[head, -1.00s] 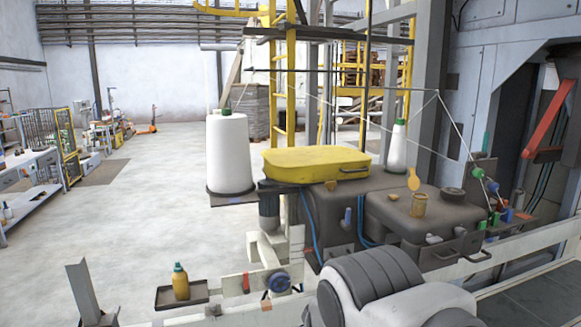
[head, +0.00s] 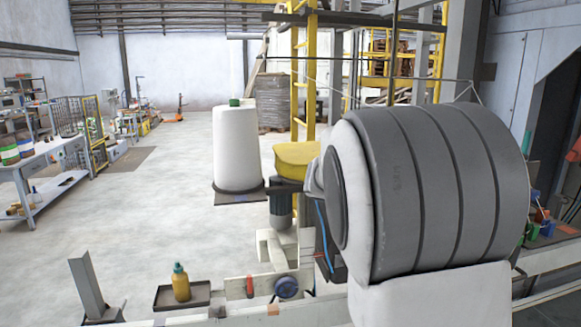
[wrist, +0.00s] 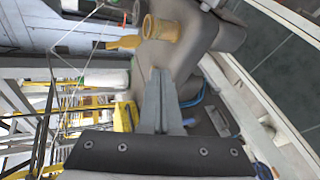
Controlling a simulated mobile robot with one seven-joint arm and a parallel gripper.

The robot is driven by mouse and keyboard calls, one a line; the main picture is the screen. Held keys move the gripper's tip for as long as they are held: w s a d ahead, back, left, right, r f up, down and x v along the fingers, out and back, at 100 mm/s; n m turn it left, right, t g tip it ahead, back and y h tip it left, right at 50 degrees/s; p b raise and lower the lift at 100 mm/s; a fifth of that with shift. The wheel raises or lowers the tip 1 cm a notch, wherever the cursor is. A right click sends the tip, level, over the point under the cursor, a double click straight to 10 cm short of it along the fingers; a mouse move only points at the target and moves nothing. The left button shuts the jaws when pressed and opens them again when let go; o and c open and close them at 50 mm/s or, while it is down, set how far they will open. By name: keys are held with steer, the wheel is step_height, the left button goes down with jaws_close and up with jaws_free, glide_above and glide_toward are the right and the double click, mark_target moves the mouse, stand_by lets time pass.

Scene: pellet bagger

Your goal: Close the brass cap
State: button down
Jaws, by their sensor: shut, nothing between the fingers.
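The brass cap (wrist: 125,42) shows in the wrist view as a flat, round-ended lid standing open, out to the left of its brass neck. The brass neck (wrist: 162,30) is a short open cylinder on the dark machine housing near the top of the view. My gripper (wrist: 160,74) is shut and empty, with its fingertips pointing toward the neck, apart from the cap and below it in the picture. In the head view my grey and white arm hides the cap, the neck and my gripper.
A yellow lid (head: 294,158) on the machine is partly covered by my arm. A white spool (head: 234,145) stands left of it. An amber bottle (head: 181,285) sits on a small dark tray (head: 203,292).

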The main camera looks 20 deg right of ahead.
steer(key=w+d+r+n+h, duration=0.2)
steer(key=w+d+r+h, duration=0.1)
steer(key=w, duration=0.3)
steer(key=s+d+p, duration=0.1)
steer(key=d, duration=0.8)
steer(key=shift+s+r+t+p, duration=0.25)
steer(key=shift+s+t+p, duration=0.05)
steer(key=shift+t+p, duration=0.1)
steer(key=shift+f+b, duration=0.2)
steer(key=shift+b, duration=0.5)
steer(key=shift+s+a+r+h+b, duration=0.1)
steer(key=shift+s+r+h+b, duration=0.15)
steer(key=shift+b, duration=0.55)
